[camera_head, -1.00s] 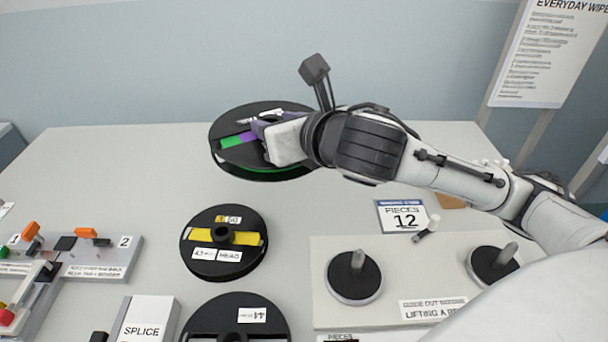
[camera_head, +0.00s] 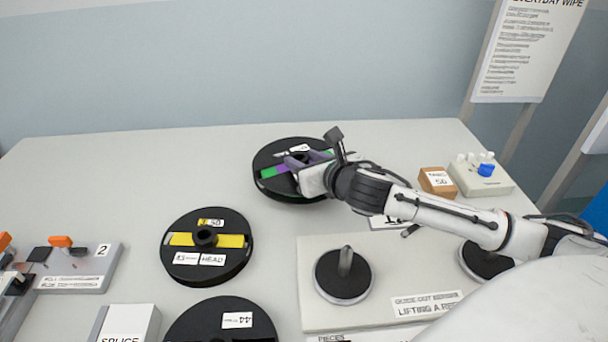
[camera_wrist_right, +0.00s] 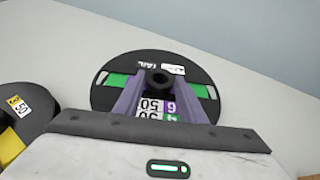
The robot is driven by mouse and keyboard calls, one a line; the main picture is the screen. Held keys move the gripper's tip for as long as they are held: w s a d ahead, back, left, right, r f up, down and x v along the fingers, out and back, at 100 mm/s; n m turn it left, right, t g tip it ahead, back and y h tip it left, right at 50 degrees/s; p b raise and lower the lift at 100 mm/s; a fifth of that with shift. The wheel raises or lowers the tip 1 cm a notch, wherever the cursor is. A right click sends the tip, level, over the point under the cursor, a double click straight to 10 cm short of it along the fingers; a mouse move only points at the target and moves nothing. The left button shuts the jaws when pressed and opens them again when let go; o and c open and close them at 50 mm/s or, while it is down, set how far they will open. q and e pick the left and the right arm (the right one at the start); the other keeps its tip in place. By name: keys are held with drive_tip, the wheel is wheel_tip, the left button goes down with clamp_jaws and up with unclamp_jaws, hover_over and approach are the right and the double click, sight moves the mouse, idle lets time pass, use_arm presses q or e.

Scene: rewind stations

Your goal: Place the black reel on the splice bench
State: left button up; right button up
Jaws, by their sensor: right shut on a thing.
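A black reel with green and purple label strips (camera_head: 268,159) is at the back middle of the table. It also shows in the wrist view (camera_wrist_right: 200,65). My right gripper (camera_head: 310,160) is shut on its hub from above; in the wrist view its purple fingers (camera_wrist_right: 157,95) stand on either side of the hub. I cannot tell whether the reel touches the table. A black reel with a yellow strip (camera_head: 190,270) lies left of it, and another black reel (camera_head: 200,325) is partly cut off below. What looks like the splice bench (camera_head: 85,278) is at the left edge, partly out of frame. My left gripper is not in view.
A white block marked SPLICE (camera_head: 130,322) stands near the front. A pale board (camera_head: 385,275) with upright pegs lies right of centre, partly behind my right arm. A small brown box (camera_head: 436,181) and a pale box with a blue knob (camera_head: 498,184) stand back right. The back left is clear.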

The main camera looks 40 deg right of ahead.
wheel_tip(320, 180, down, 3)
drive_tip(key=shift+r+b, duration=0.2)
drive_tip(key=shift+b, duration=0.1)
drive_tip(key=shift+f, duration=0.35)
drive_tip(key=shift+f, duration=0.1)
drive_tip(key=o, duration=1.3)
drive_tip(key=v, duration=1.2)
drive_tip(key=shift+p, duration=0.4)
